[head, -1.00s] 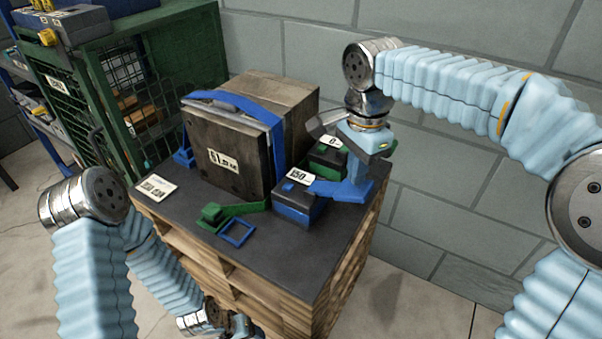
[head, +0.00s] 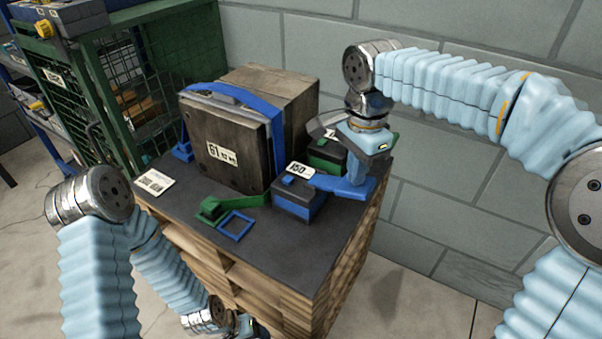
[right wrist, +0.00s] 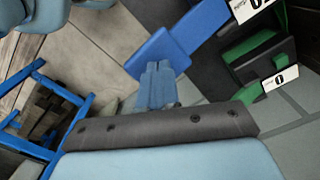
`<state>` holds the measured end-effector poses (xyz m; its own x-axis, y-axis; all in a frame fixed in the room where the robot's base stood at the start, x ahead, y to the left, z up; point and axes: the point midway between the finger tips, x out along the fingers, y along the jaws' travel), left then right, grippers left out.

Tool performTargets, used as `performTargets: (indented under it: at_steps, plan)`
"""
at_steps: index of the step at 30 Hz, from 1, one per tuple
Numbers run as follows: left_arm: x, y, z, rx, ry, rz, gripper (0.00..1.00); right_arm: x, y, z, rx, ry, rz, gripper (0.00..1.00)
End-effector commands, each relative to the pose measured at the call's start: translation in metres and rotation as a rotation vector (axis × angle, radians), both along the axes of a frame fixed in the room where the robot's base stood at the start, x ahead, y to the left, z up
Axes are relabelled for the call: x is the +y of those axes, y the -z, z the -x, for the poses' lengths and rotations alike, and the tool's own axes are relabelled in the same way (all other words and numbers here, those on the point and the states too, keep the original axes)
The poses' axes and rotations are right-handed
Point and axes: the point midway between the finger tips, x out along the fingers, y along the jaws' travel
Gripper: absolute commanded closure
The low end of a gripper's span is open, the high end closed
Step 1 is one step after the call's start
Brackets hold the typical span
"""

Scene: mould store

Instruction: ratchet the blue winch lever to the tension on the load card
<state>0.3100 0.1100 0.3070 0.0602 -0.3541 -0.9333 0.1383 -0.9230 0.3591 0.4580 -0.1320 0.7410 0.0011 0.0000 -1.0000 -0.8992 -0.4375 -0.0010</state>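The blue winch (head: 299,203) sits on the dark pallet top, with a white readout that seems to say 150. Its blue lever (head: 329,184) points right; it also shows in the right wrist view (right wrist: 158,55). My right gripper (head: 357,170) is at the lever's outer end. In the right wrist view its fingers (right wrist: 156,75) are close together with tips at the lever; whether the lever is between them is unclear. A white card (head: 154,183) lies at the left, its print unreadable. My left gripper (head: 243,326) is low at the bottom edge, partly cut off.
A dark wooden crate (head: 228,170) with a label reading about 61 stands under a blue strap (head: 243,99). A green winch (head: 327,152) is behind the blue one; its readout in the right wrist view shows 0. A blue square frame (head: 236,226) and green lever (head: 235,203) lie in front.

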Motion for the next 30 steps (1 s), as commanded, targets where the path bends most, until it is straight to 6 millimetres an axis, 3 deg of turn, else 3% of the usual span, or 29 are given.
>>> performTargets:
  at_steps: [16,23,30]
  plan:
    - [0.009,0.029,-0.004,-0.006,-0.015,-0.013,0.32,0.001,0.043,0.0,0.004,-0.001,0.0,1.0]
    - [0.008,0.023,-0.003,-0.006,-0.015,-0.013,0.32,0.001,0.038,0.001,0.005,-0.002,0.0,1.0]
    - [0.008,0.0,-0.003,-0.006,-0.015,-0.012,0.32,0.001,0.013,0.001,0.006,-0.002,-0.001,1.0]
